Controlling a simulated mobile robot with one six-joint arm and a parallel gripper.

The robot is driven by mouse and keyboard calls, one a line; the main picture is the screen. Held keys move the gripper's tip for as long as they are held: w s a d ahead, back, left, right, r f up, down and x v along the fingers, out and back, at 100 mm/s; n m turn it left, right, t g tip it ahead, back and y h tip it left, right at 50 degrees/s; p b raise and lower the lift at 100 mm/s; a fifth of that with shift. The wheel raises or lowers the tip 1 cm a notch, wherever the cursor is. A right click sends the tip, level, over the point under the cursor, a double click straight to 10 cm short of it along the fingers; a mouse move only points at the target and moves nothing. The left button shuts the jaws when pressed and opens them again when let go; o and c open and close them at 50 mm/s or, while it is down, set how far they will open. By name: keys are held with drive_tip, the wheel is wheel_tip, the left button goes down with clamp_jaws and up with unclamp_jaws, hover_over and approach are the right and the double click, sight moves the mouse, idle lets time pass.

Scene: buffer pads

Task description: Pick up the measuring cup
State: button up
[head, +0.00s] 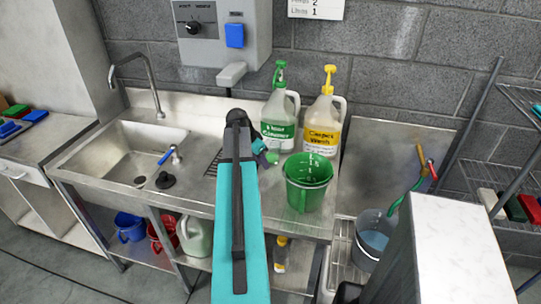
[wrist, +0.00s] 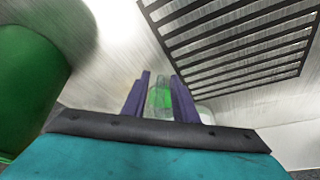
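A green measuring cup (head: 307,187) with pale markings inside stands upright on the steel counter, right of my gripper (head: 266,155). Its handle faces the front. In the wrist view the cup's green side (wrist: 28,75) fills the left edge, clear of the fingers. My gripper (wrist: 161,98) is open, its two dark fingers apart. Between and beyond them shows a translucent thing with a green patch, apparently the green-labelled bottle (head: 278,130); I cannot tell whether they touch it. My arm hides part of the counter in the head view.
A yellow-labelled bottle (head: 324,125) stands behind the cup. A drain grate (wrist: 238,38) lies left of my gripper in the head view, and a sink (head: 130,150) is farther left. A grey bucket (head: 374,238) stands at lower right.

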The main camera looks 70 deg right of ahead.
clamp_jaws()
drive_tip(key=shift+r, duration=0.3)
drive_tip(key=shift+r+b, duration=1.15)
drive_tip(key=shift+r, duration=3.5)
